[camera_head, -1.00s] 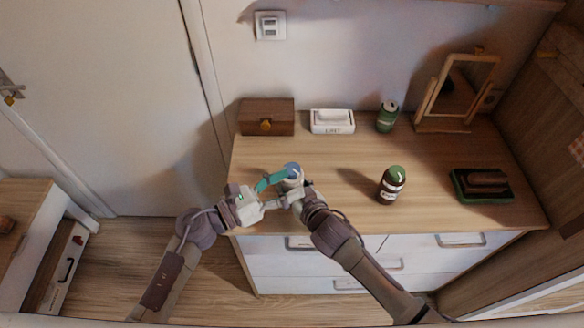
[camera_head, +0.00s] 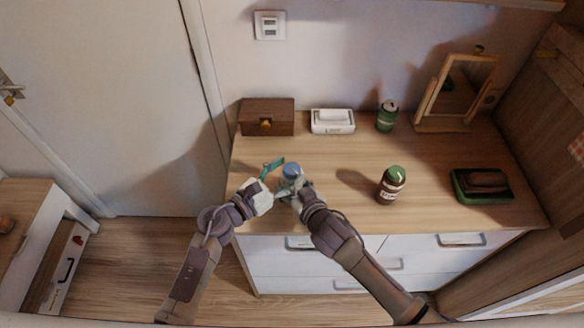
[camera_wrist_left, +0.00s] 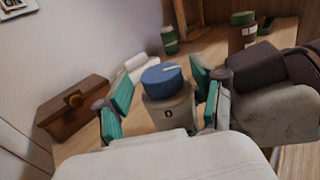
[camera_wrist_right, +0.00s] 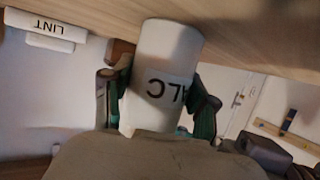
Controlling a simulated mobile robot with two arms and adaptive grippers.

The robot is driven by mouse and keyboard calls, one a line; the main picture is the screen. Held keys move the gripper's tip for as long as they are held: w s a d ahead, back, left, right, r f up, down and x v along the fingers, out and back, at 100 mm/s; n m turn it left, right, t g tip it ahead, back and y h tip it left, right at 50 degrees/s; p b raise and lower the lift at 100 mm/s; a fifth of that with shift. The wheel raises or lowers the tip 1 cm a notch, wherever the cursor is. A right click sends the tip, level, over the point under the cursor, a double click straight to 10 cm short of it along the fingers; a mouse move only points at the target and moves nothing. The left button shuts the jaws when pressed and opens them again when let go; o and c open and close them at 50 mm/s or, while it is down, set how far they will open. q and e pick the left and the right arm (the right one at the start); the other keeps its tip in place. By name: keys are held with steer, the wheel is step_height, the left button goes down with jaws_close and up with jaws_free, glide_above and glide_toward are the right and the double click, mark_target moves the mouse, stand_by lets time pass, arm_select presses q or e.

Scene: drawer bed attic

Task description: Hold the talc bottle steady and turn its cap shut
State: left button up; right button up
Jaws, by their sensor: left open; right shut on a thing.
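The talc bottle (camera_wrist_right: 165,45) is a pale cylinder, and part of its dark lettering shows in the right wrist view. Its blue cap (camera_head: 292,169) is on top, with a white mark visible in the left wrist view (camera_wrist_left: 163,76). My right gripper (camera_wrist_right: 160,95) is shut on the bottle's body, one teal finger on each side. My left gripper (camera_head: 279,180) is open beside the bottle. In the left wrist view its teal fingers stand apart on either side of the cap, with a gap showing on both sides. The bottle's lower part is hidden in the head view.
On the dresser top (camera_head: 335,205) stand a brown box (camera_head: 266,117), a white LINT box (camera_head: 332,122), a green can (camera_head: 387,116), a mirror (camera_head: 462,95), a brown bottle with a green lid (camera_head: 391,186) and a brush in a green tray (camera_head: 483,186). The wood between them is clear.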

arm_select(q)
steer(key=shift+w+d, duration=0.5)
steer(key=shift+d, duration=0.05)
steer(key=c, duration=1.2)
